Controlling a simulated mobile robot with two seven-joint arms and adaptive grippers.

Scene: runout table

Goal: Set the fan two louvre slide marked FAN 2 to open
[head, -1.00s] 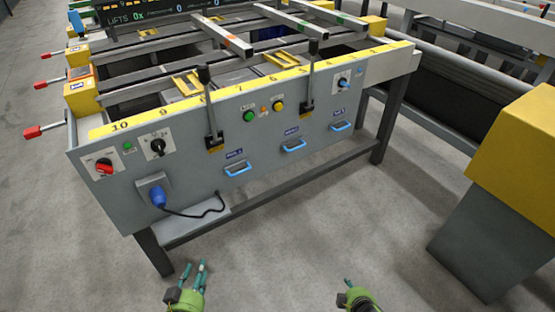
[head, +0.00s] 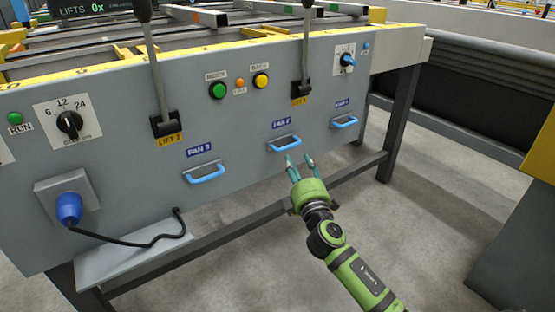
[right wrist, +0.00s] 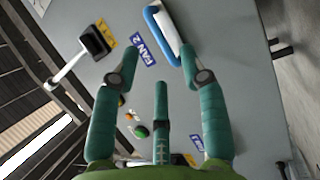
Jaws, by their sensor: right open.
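The FAN 2 slide's blue handle (head: 284,144) is the middle one of three on the grey panel, under its blue label (head: 281,123). In the right wrist view the handle (right wrist: 152,24) is at the top, beside the FAN 2 label (right wrist: 143,50). My right gripper (head: 299,161) is open and empty, its fingertips just below and to the right of the handle in the head view. In the right wrist view one finger (right wrist: 193,52) overlaps the handle's near end; I cannot tell whether they touch. My left gripper is out of view.
Similar blue handles sit left (head: 205,174) and right (head: 344,122). Two lift levers (head: 155,80) (head: 304,60) stick out above. A blue plug (head: 70,208) and black cable are at lower left. A dark rail (head: 250,212) runs below the panel.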

